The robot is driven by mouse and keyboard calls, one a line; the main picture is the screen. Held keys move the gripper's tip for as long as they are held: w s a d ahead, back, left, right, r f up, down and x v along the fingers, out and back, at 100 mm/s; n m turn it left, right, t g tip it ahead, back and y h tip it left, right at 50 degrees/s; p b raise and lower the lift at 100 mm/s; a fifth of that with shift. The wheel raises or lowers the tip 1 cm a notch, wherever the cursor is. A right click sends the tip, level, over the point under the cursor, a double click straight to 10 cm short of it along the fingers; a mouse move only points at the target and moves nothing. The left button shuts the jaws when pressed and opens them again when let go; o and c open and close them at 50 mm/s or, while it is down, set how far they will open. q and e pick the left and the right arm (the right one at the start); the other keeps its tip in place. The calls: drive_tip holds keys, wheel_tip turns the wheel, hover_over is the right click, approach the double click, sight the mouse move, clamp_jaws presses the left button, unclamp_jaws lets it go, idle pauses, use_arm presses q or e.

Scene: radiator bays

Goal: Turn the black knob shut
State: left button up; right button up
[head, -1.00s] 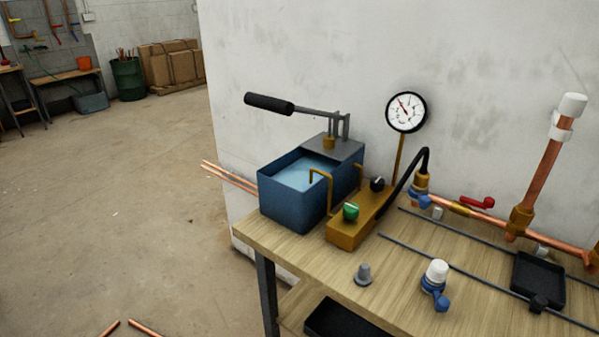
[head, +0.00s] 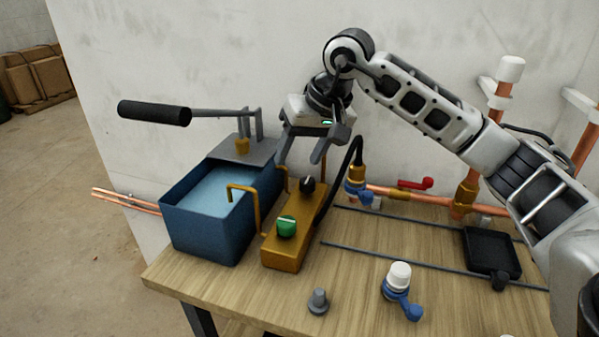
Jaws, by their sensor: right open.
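The black knob (head: 307,184) sits on top of the brass block (head: 286,250), toward its back end, with a light mark on its face. A green knob (head: 286,227) sits on the same block, nearer the front. My right gripper (head: 301,157) comes in from the right, above and behind the black knob. Its fingers are spread, pointing down, with nothing between them. The fingertips look apart from the knob. The pressure gauge is hidden behind my right arm. My left gripper is not in view.
A blue water tank (head: 205,231) with a long black pump handle (head: 154,112) stands left of the block. A black hose (head: 350,164) rises close to the gripper's right. A grey cone-shaped piece (head: 318,301) and a white-capped blue valve (head: 398,284) stand on the bench front.

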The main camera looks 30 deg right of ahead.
drive_tip(key=d+r+h, duration=0.2)
drive_tip(key=d+r, duration=0.1)
drive_tip(key=d, duration=0.2)
approach(308, 180)
drive_tip(key=shift+n+t+h, duration=0.3)
drive_tip(key=shift+n, duration=0.1)
drive_tip(key=x, duration=0.8)
drive_tip(key=shift+a+f+p, duration=0.2)
drive_tip(key=shift+f+p, duration=0.15)
drive_tip(key=shift+f, duration=0.1)
drive_tip(key=c, duration=1)
